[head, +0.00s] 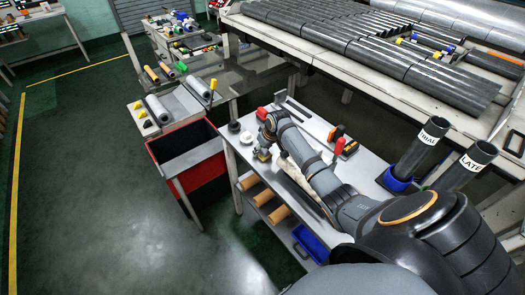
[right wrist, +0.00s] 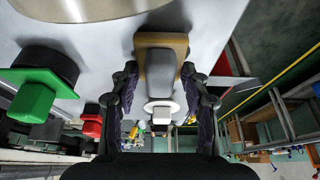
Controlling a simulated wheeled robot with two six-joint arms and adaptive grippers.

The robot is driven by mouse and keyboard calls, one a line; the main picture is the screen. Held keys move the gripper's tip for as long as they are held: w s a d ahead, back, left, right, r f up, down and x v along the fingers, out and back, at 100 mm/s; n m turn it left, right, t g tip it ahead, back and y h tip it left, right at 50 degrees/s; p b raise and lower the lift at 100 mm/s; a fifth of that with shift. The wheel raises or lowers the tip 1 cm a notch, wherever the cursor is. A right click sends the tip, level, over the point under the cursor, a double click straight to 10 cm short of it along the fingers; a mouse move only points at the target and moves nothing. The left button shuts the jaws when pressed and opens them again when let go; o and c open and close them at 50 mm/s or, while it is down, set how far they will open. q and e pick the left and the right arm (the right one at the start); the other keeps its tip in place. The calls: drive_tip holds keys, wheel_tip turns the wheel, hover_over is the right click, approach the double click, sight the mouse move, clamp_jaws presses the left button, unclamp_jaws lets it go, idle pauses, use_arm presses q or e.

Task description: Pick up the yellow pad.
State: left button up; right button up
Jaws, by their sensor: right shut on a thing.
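The yellow pad (right wrist: 147,40) is a tan-yellow block with a rounded grey part on it. In the right wrist view it sits between the two fingers of my right gripper (right wrist: 160,72), which close on its sides. In the head view my right gripper (head: 263,150) is at the left end of the grey bench, with a small yellowish bit of the pad (head: 263,156) showing below it. I cannot tell whether the pad touches the bench top. My left gripper is not in view.
A white ring-like piece (head: 246,138) and a black round piece (head: 234,127) stand close to my right gripper. Dark tubes in blue bases (head: 398,180) stand at the right. A red bin (head: 187,160) is left of the bench.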

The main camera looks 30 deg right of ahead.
drive_tip(key=shift+r, duration=0.4)
drive_tip(key=s+r, duration=0.3)
drive_tip(key=s, duration=0.1)
drive_tip(key=s+r+b, duration=0.1)
drive_tip(key=s+r, duration=0.7)
drive_tip(key=shift+s+d+r+b, duration=0.1)
drive_tip(key=shift+s+d+b, duration=0.1)
drive_tip(key=shift+d+b, duration=0.15)
drive_tip(key=shift+s+d+r+p, duration=0.1)
drive_tip(key=shift+s+r+p, duration=0.15)
drive_tip(key=shift+s+p, duration=0.2)
drive_tip(key=shift+s+a+r, duration=0.1)
drive_tip(key=shift+s+a, duration=0.15)
drive_tip(key=shift+s, duration=0.1)
